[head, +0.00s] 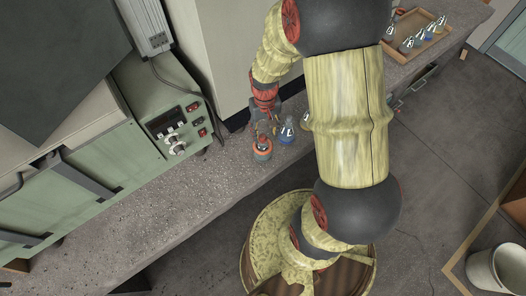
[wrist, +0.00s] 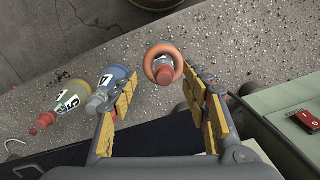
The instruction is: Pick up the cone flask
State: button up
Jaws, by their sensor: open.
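A flask-like vessel with a thick orange ring around it and a grey-red top (wrist: 164,68) stands on the bench, seen from above in the wrist view. It also shows in the head view (head: 262,149), just below my gripper (head: 265,122). My gripper (wrist: 160,79) is open, and the vessel shows between and just beyond its yellow-padded fingertips. I cannot tell whether a finger touches it. A blue labelled cone flask (wrist: 113,77) is beside the left finger, partly hidden by it.
A green instrument box (head: 165,110) with knobs and red switches stands left of the flasks. The speckled bench (head: 190,200) is clear in front of it. A tray of flasks (head: 437,40) sits at the far right end. A white bucket (head: 497,268) stands on the floor.

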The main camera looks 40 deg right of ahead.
aim_at(263, 136)
jog(key=shift+w+d+t, duration=0.15)
jog(key=shift+w+t, duration=0.15)
jog(key=shift+w, duration=0.2)
notch_tip(263, 136, down, 2)
jog(key=shift+w+f+b, duration=0.1)
jog(key=shift+f+b, duration=0.05)
jog(key=shift+b, duration=0.25)
jog(key=f, duration=0.1)
jog(key=f+b, duration=0.1)
jog(key=f, duration=0.3)
jog(key=shift+a+b, duration=0.3)
jog(key=shift+b, duration=0.1)
jog(key=shift+c, duration=1.1)
grip_shut()
